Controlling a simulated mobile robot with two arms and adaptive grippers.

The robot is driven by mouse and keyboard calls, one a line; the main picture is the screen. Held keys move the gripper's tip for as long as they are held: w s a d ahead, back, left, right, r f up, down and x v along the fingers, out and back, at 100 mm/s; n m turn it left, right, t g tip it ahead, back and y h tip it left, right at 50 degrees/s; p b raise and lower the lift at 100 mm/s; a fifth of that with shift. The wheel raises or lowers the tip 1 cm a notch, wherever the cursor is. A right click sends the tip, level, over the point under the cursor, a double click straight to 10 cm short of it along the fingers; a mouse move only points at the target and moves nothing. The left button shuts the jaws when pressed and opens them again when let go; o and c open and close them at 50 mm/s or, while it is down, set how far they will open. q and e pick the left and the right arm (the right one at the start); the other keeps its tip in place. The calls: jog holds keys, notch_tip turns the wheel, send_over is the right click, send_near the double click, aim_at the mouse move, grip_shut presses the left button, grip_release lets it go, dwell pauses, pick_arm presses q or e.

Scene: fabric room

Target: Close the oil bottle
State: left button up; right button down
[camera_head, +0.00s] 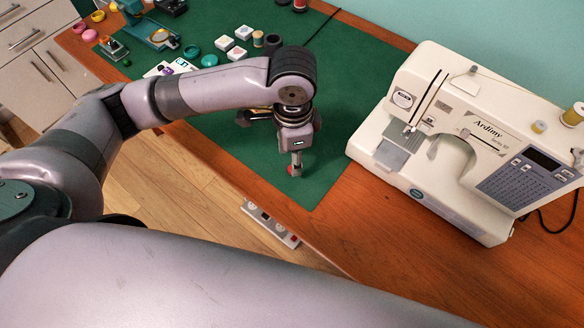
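My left gripper (295,165) points down over the green mat (322,160), near its right edge and to the left of the sewing machine. Its fingers show as one narrow strip, close together. A small red piece (293,170) sits between the fingertips; it may be a cap, but it is too small to be sure. I cannot make out the oil bottle clearly; the gripper or arm may hide it. I cannot tell whether the red piece touches anything below. My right gripper is not in view.
A white sewing machine (455,115) stands on the wooden table (400,235) at right. White boxes (236,53), green round pieces (192,51) and spools (258,39) lie on the mat's far part. Bare mat surrounds the gripper. The table's front edge is close.

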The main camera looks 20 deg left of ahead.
pick_arm(q)
jog(key=shift+f, duration=0.25)
jog(key=shift+f, duration=0.1)
jog(key=f, duration=0.5)
jog(key=shift+w+a, duration=0.15)
jog(key=shift+w, duration=0.2)
jog(key=shift+c, duration=0.6)
jog(key=c, duration=0.7)
